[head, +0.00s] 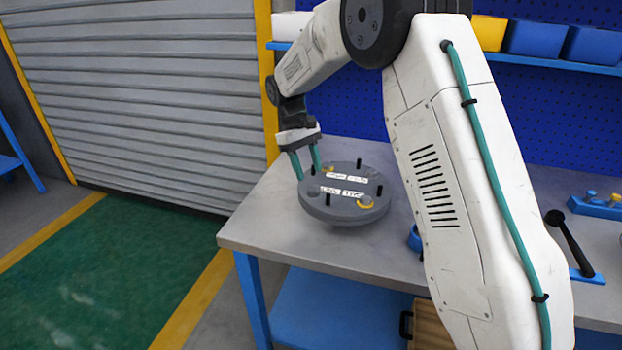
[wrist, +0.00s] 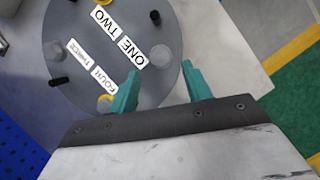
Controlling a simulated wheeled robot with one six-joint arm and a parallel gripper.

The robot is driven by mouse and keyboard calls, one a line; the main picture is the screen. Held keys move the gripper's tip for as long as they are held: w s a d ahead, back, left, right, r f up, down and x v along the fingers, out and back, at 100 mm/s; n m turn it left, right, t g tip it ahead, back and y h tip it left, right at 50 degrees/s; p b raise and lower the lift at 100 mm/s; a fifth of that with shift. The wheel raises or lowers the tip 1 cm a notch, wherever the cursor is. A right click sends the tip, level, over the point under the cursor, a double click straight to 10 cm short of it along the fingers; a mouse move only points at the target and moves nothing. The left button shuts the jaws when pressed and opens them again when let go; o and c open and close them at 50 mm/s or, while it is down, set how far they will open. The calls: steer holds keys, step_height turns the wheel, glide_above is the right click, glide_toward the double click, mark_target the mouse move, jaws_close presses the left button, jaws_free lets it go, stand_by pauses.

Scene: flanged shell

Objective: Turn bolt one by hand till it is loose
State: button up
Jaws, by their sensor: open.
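The round grey flanged shell (head: 345,212) lies on the bench top with white number labels and black upright pins on it. It also shows in the wrist view (wrist: 150,88). Beside the label ONE (wrist: 132,52) is a round pale grey bolt head (wrist: 160,56), which I take as bolt one. My gripper (head: 308,174) is at the shell's left side, fingers pointing down. In the wrist view its two teal fingers (wrist: 161,74) are apart with nothing between them; the bolt head shows just beyond the gap. I cannot tell the bolt's looseness.
Yellow rings (wrist: 105,102) mark other places on the shell, near black pins (wrist: 155,17). The grey bench (head: 290,235) has free room left and front of the shell. A black-handled tool (head: 570,240) on a blue holder stands to the right.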

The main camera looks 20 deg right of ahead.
steer(key=shift+v, duration=1.5)
steer(key=s+f, duration=0.1)
steer(key=s+f+m, duration=0.1)
steer(key=s, duration=0.1)
steer(key=s+d+r+m+t, duration=0.1)
steer(key=s+r+t, duration=0.1)
steer(key=s, duration=1.1)
steer(key=s+d+r+m+t+y, duration=0.1)
steer(key=s+r, duration=0.4)
steer(key=s, duration=0.7)
steer(key=s+d+r+m+t+y, duration=0.1)
steer(key=s+r, duration=0.3)
steer(key=s, duration=0.9)
steer(key=shift+s+d+r+m+t, duration=0.25)
steer(key=shift+d+m+t, duration=0.25)
steer(key=shift+t, duration=0.3)
